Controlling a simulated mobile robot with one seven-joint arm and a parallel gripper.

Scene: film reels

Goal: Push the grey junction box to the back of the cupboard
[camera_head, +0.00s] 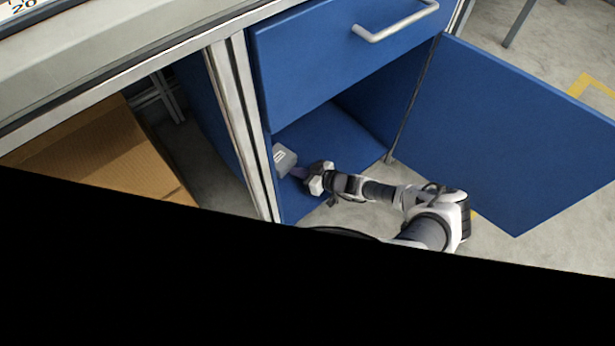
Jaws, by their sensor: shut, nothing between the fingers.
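The grey junction box (284,159) sits on the blue floor of the open cupboard (325,135), near its left side and towards the front. My gripper (299,173) is shut and empty at the cupboard's opening, just to the right of the box. Its fingertips are very close to the box; I cannot tell whether they touch it. The cupboard floor behind the box shows bare, and the upper part of the inside is hidden by the drawer front.
The blue cupboard door (510,130) stands wide open on the right. A closed drawer with a metal handle (396,24) is above the opening. A grey metal post (240,120) borders the left. A cardboard box (95,155) stands under the bench at left.

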